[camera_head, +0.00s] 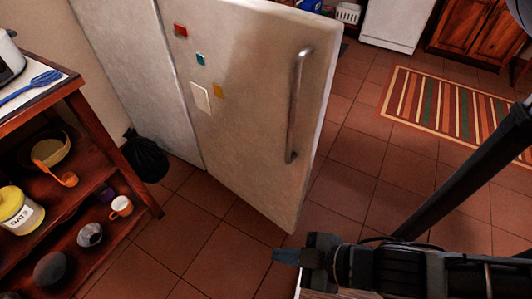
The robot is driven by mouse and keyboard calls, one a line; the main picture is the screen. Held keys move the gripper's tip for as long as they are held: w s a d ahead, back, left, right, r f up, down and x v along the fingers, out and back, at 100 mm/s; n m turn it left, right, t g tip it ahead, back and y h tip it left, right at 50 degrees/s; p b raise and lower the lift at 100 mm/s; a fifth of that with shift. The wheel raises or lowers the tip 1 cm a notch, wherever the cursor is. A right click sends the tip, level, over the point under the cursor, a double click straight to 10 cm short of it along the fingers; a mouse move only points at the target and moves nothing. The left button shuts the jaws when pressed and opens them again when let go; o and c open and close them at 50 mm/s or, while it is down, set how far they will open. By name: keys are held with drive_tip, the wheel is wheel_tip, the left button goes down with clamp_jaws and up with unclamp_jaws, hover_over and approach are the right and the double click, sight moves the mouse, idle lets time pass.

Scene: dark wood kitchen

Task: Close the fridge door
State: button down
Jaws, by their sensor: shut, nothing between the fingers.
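The fridge door (250,90) is a pale panel with a long metal handle (297,105) near its right edge and several small coloured magnets on its face. It stands at an angle to the pale fridge panel (130,70) on its left. The fridge interior is hidden, and I cannot tell how wide the opening is. My gripper (284,256) is shut and empty, pointing left, just below the door's lower right corner in the picture. I cannot tell whether it touches the door.
A wooden shelf unit (75,205) with an oats jar (18,210), mugs and bowls stands at the left. A black bag (146,158) lies on the floor by the fridge. A striped rug (455,112) lies at the right. The tiled floor (365,150) right of the door is clear.

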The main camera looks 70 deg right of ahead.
wheel_tip(320, 180, down, 7)
drive_tip(key=w+d+g+h, duration=0.1)
drive_tip(key=w+g, duration=0.1)
drive_tip(key=m+g+h+b, duration=0.5)
drive_tip(key=m+g+h, duration=0.2)
drive_tip(key=g+h, duration=0.8)
approach(279, 138)
drive_tip(key=shift+g+y, duration=0.3)
drive_tip(key=shift+g, duration=0.2)
drive_tip(key=p+x, duration=0.1)
drive_tip(key=x, duration=0.5)
drive_tip(key=shift+d+r, duration=0.2)
drive_tip(key=shift+d, duration=0.25)
